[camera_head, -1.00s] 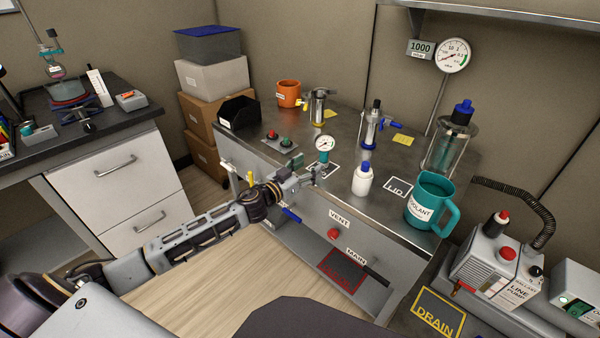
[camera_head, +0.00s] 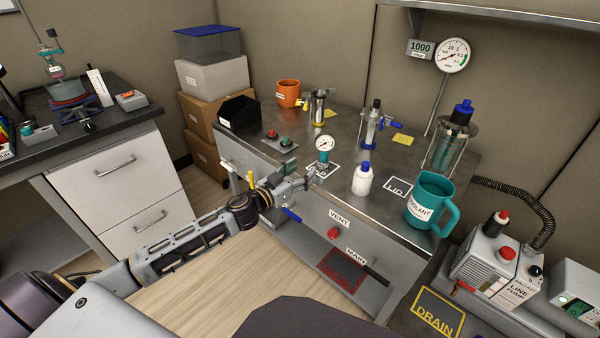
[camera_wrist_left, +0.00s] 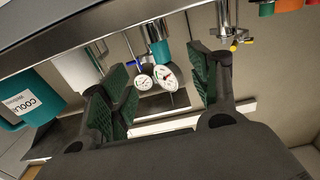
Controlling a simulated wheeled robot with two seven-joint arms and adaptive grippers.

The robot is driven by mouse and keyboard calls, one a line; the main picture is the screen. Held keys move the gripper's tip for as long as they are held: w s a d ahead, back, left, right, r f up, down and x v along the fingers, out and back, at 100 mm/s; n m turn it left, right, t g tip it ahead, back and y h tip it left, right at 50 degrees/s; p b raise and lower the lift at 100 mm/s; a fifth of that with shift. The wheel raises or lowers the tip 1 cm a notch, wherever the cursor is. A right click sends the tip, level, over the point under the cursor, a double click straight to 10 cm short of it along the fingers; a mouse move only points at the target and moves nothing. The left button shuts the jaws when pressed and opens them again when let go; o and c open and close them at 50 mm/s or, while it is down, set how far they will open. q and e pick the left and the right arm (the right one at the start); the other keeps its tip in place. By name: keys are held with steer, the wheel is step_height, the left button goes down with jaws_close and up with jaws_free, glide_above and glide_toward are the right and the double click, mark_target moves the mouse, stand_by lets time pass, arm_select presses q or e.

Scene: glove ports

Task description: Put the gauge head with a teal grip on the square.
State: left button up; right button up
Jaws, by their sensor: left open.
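The gauge head (camera_head: 324,150) has a round white dial on a teal grip and stands upright near the front edge of the steel bench. It stands at the back part of a white-outlined square (camera_head: 332,171) whose lettering is partly hidden. In the left wrist view the gauge head's teal grip (camera_wrist_left: 159,48) and dial appear between my fingers, beyond the tips. My left gripper (camera_head: 299,174) is open and empty, just in front and left of the gauge head, apart from it. It also shows in the left wrist view (camera_wrist_left: 163,80). My right gripper is not in view.
A white bottle with a blue cap (camera_head: 362,180) stands right of the square, and a teal coolant jug (camera_head: 431,202) farther right. A LID outline (camera_head: 400,187) lies between them. A button box (camera_head: 279,142) stands left. A blue-handled valve (camera_head: 291,214) is below the bench edge.

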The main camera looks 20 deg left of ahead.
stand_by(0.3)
arm_select(q)
steer(key=s+f+n+g+y, duration=0.2)
steer(key=s+f+g+y, duration=0.15)
steer(key=s+f, duration=0.5)
steer(key=s+f+n+g+y, duration=0.25)
steer(key=s+f+y, duration=0.2)
steer(key=f, duration=0.75)
steer(key=s+d+f+m+g+h, duration=0.1)
steer(key=s+d+f+g, duration=0.3)
steer(key=s, duration=0.5)
steer(key=s+d+f+m+g+h, duration=0.2)
steer(key=s+d+f+g, duration=0.1)
steer(key=s, duration=0.6)
steer(key=shift+s+d+f+g, duration=0.25)
steer(key=shift+d+f+g, duration=0.2)
steer(key=shift+g, duration=0.35)
steer(key=shift+a+f+p, duration=0.1)
steer(key=shift+f+p, duration=0.1)
steer(key=shift+p, duration=0.35)
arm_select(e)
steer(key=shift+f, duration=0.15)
